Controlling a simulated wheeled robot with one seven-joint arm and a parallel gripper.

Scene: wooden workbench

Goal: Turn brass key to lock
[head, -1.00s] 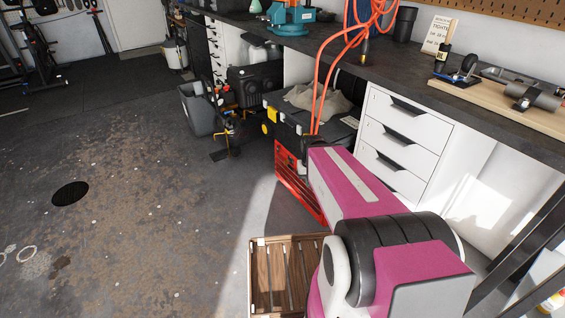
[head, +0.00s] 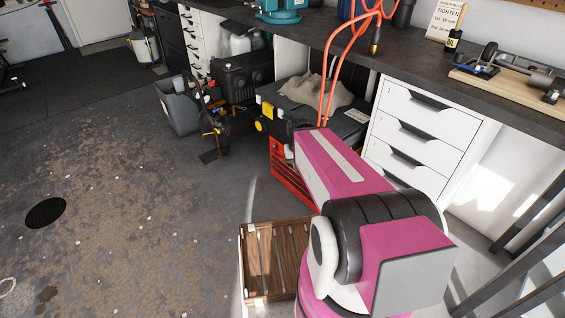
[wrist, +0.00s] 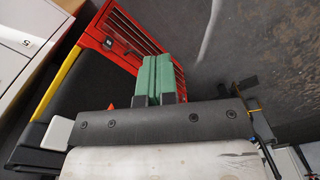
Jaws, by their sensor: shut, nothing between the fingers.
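I cannot make out a brass key in either view. A red tool chest (head: 288,178) stands on the floor under the bench, partly hidden behind my arm. In the wrist view the red chest (wrist: 121,30) shows slim drawers and a small dark fitting at its left, too small to tell whether it is a lock. My gripper (wrist: 156,62) has green fingers that are closed together with nothing between them. It appears in front of the chest in the wrist view, and I cannot tell the gap. In the head view my arm hides it.
A white drawer unit (head: 416,128) stands under the dark workbench (head: 425,72), right of the chest. A black toolbox (head: 345,125) bears a crumpled cloth (head: 312,92). An orange cable (head: 333,60) hangs down there. A wooden crate (head: 247,262) lies low beside my arm.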

